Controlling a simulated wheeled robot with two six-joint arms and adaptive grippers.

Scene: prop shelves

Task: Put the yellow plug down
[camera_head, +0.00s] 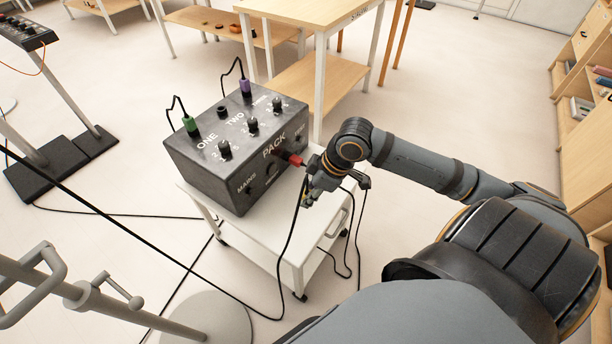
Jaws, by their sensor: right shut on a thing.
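My right gripper (311,190) is shut at the right side of the black PACK box, just above the edge of the white trolley. The thing in its fingers is almost wholly hidden, and I cannot make out any yellow on it. A black cable hangs down from the fingers, which fits the yellow plug being held there. A red plug (294,159) sticks out of the box's front face, close to the gripper. The black box (215,160) has a green plug (190,125) and a purple plug (245,87) in its top. My left gripper is not in view.
The white trolley (262,242) under the box has a narrow bare strip in front. Black cables hang beside it and cross the floor. A wooden table (310,10) stands behind, shelves (585,110) at right, and a grey stand (110,300) at lower left.

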